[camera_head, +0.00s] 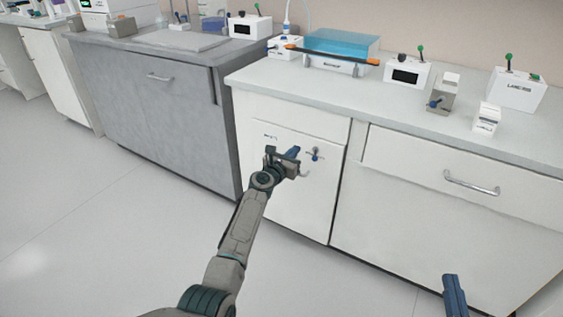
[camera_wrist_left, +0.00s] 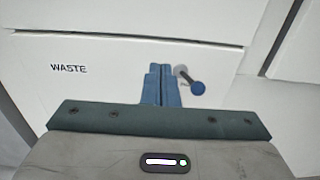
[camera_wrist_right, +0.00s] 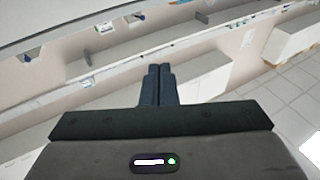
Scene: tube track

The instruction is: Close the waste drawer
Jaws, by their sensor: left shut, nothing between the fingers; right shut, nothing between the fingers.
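The waste drawer (camera_head: 315,200) is a white front in the bench below the counter. In the left wrist view its front (camera_wrist_left: 110,85) carries the word WASTE. A small lever with a blue ball end (camera_wrist_left: 197,88) sits on this front, right of my fingers; it also shows in the head view (camera_head: 315,153). My left gripper (camera_head: 294,153) is shut and empty, with its blue fingers pointing at the upper part of the front. I cannot tell if they touch it. A thin dark seam runs along the front's top. My right gripper (camera_head: 454,293) is shut and empty, low and away from the drawer.
A wide drawer with a metal handle (camera_head: 471,183) is to the right. A grey cabinet (camera_head: 150,110) stands to the left. The counter (camera_head: 300,88) holds a blue-lidded device (camera_head: 341,46) and several small white instruments. The floor (camera_head: 90,220) at left is clear.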

